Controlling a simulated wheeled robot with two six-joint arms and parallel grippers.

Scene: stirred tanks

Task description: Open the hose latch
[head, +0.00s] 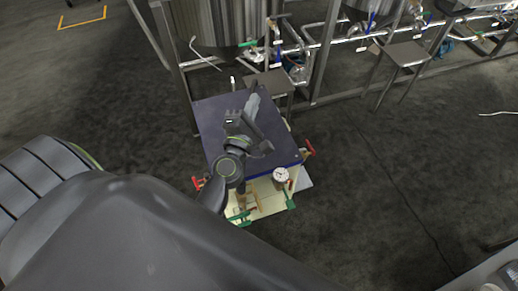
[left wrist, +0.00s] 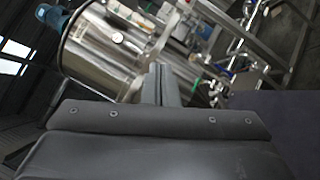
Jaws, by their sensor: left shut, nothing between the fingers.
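My left gripper (head: 252,105) is above the dark blue top of a small cart (head: 212,120) in the head view, pointing towards the tanks. Its fingers are shut and hold nothing. In the left wrist view the closed fingers (left wrist: 161,85) point towards a steel tank. I cannot single out the hose latch in either view. Red handles (head: 309,147) and green handles (head: 290,204) show on the near part of the cart, apart from the gripper. My arm hides part of the cart. My right gripper is not in view.
A steel tank (head: 222,22) stands on a metal frame behind the cart; it also shows in the left wrist view (left wrist: 100,45). Pipes with valves (head: 295,48) run along the frame. A round gauge (head: 281,175) stands on the cart.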

